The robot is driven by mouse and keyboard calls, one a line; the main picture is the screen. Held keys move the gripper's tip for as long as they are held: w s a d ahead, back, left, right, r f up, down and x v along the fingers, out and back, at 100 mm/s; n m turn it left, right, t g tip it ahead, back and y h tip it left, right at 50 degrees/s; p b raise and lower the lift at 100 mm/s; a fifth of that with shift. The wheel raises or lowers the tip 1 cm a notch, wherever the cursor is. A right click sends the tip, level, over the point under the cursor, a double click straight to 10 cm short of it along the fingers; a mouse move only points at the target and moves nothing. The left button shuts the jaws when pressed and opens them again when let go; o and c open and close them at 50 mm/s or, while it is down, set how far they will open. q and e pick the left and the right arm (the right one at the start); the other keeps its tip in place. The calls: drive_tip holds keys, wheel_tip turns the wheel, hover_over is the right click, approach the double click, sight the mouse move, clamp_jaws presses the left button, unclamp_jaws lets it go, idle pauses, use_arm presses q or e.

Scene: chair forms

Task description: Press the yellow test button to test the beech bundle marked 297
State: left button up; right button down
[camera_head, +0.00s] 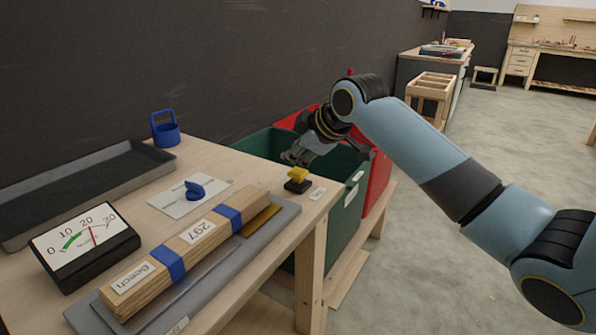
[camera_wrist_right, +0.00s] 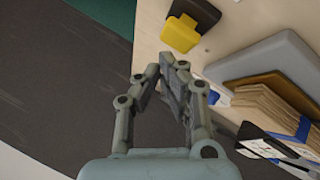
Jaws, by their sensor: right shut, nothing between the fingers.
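The yellow test button (camera_head: 298,175) stands on a small black base near the table's right corner. It also shows in the wrist view (camera_wrist_right: 180,32), just beyond my fingertips. My right gripper (camera_head: 292,158) is shut and empty, close above and behind the button; I cannot tell whether it touches. In the wrist view its fingers (camera_wrist_right: 173,64) appear apart from the button. The beech bundle (camera_head: 185,258), labelled Beech and 297 with blue bands, lies on a grey tester plate (camera_head: 285,215). The meter (camera_head: 85,245) has its red needle near 20. My left gripper is out of view.
A blue rotary knob (camera_head: 195,190) sits on a white card behind the bundle. A dark tray (camera_head: 75,185) and a blue handled holder (camera_head: 165,130) are along the wall. A green bin (camera_head: 345,215) and a red bin (camera_head: 378,185) stand beyond the table's right edge.

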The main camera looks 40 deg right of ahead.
sight(295, 172)
drive_tip(key=shift+f, duration=0.1)
drive_tip(key=shift+f, duration=0.3)
drive_tip(key=shift+f+b, duration=0.3)
drive_tip(key=shift+f, duration=0.75)
idle(1.1)
idle(0.4)
drive_tip(key=shift+r+p, duration=1.5)
wheel_tip(295, 172, up, 5)
drive_tip(key=p, duration=0.5)
